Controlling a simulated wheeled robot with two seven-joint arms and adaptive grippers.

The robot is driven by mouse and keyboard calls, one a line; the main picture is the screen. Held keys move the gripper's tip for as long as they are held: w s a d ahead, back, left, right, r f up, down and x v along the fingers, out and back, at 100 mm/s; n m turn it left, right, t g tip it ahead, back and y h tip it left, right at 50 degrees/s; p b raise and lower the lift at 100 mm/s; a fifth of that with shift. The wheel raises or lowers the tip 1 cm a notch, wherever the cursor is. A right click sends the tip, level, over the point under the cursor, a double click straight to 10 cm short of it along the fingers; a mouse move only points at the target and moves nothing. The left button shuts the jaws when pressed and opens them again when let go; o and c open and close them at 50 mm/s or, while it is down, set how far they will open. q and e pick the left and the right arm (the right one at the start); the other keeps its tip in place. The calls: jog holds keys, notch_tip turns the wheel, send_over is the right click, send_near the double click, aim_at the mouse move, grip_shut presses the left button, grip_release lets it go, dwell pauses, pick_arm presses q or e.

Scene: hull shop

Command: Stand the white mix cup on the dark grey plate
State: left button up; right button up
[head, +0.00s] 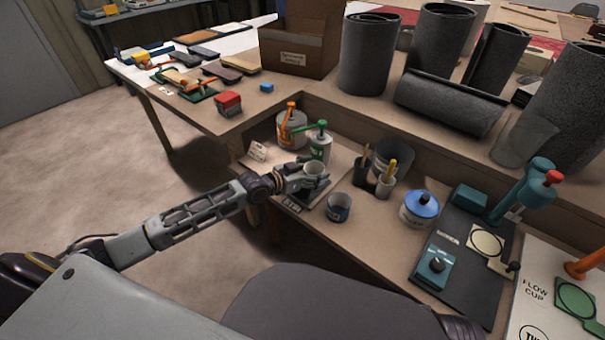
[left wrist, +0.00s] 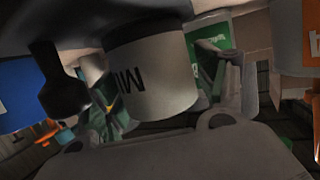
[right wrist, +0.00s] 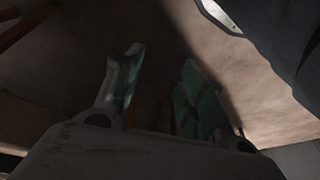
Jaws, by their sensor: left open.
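The white mix cup (head: 316,169) stands upright at my left gripper (head: 303,178), on or just above the dark grey plate (head: 322,190). The gripper hides its lower side, so I cannot tell whether its base touches the plate. In the left wrist view the cup (left wrist: 150,80), with dark lettering, sits between the fingers of the left gripper (left wrist: 165,95), which are open. My right gripper (right wrist: 160,85) shows only in its own wrist view; its fingers are apart with nothing between them.
A green-topped bottle (head: 320,145) and an orange-pump container (head: 291,128) stand close behind the cup. A small grey-blue tin (head: 339,207) stands in front to the right. A dark brush pot (head: 367,172) and a blue-lidded can (head: 420,208) are farther right.

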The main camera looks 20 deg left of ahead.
aim_at(305, 174)
pick_arm(q)
jog(key=shift+s+d+f, duration=0.1)
jog(key=shift+s+f, duration=0.2)
jog(key=shift+f, duration=0.1)
jog(key=shift+s+a+r+p, duration=0.1)
jog(key=shift+s+a+p, duration=0.1)
jog(key=shift+p, duration=0.1)
jog(key=shift+p+v, duration=0.3)
jog(key=shift+v, duration=0.85)
jog(key=shift+s+a+r+p, duration=0.35)
jog(key=shift+s+a+r, duration=0.35)
jog(key=shift+s+r, duration=0.15)
jog(key=shift+p+v, duration=0.6)
jog(key=shift+v, duration=1.35)
jog(key=p+v, duration=0.1)
jog(key=v, duration=0.1)
jog(key=shift+s+a+r, duration=0.15)
jog(key=shift+s, duration=0.1)
pick_arm(e)
jog(key=shift+g+h, duration=0.3)
jog(key=shift+g, duration=0.2)
jog(key=f, duration=0.2)
jog(key=d+f, duration=0.1)
jog(key=f, duration=0.2)
jog(key=shift+s+f, duration=0.1)
jog(key=shift+f, duration=0.05)
